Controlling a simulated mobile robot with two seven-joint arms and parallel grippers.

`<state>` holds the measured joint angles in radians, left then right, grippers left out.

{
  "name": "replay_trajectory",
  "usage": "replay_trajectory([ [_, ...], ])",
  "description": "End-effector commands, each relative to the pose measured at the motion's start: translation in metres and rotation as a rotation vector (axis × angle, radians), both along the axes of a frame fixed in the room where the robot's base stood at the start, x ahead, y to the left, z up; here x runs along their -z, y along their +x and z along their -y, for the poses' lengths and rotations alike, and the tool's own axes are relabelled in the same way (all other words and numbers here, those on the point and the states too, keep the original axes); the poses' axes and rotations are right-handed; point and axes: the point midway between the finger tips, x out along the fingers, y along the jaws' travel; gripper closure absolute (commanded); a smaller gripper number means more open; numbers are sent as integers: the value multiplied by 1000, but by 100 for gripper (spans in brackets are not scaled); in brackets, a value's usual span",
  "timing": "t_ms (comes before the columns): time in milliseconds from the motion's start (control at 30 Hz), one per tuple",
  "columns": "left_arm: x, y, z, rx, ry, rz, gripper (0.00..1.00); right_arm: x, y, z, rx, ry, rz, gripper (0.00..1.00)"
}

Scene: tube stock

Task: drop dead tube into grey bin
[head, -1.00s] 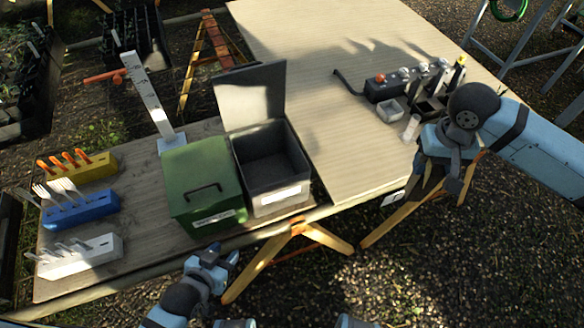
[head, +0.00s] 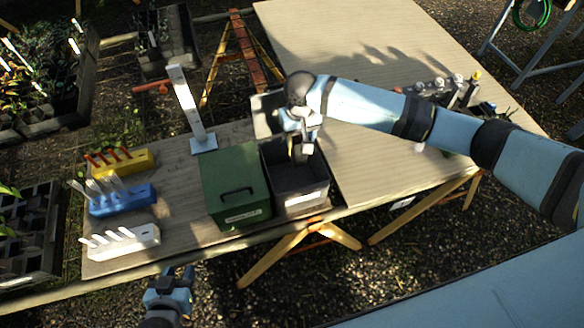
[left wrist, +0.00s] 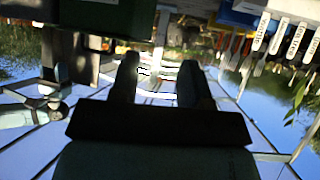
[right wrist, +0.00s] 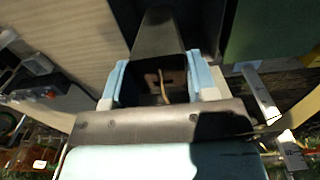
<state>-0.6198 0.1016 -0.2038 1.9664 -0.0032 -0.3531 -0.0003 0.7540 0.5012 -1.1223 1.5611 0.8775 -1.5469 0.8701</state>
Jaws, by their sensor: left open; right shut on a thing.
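The grey bin (head: 303,201) stands on the table in the head view, its lid (head: 265,112) raised at the back. My right gripper (head: 302,146) is over its open top. In the right wrist view that gripper (right wrist: 158,82) is shut on a dark tapered tube (right wrist: 158,38) with a thin brown stem in its mouth, over the dark bin opening.
A closed green bin (head: 234,203) stands left of the grey bin. Yellow (head: 128,164), blue (head: 125,203) and white (head: 130,243) label holders sit at the left, near an upright white post (head: 186,103). A rack with several items (head: 455,92) is at the right.

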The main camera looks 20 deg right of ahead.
Motion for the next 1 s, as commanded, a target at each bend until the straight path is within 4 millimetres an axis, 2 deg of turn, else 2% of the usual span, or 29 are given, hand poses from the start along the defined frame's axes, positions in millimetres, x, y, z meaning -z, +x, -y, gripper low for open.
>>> replay_trajectory([
  [267, 16, -3, -3, 3, 10, -11, 57, 10, 1, -1, -1, 0, 1, 89],
  [533, 37, -2, -1, 37, 23, 13, 57, 37, 1, -1, 0, 0, 1, 89],
  [800, 70, -3, 5, 53, 17, -2, 57, 61, 1, -1, -2, 0, 2, 89],
  [1000, 70, -1, 11, 61, 10, 2, 57, 61, 1, -1, -1, 1, 1, 89],
])
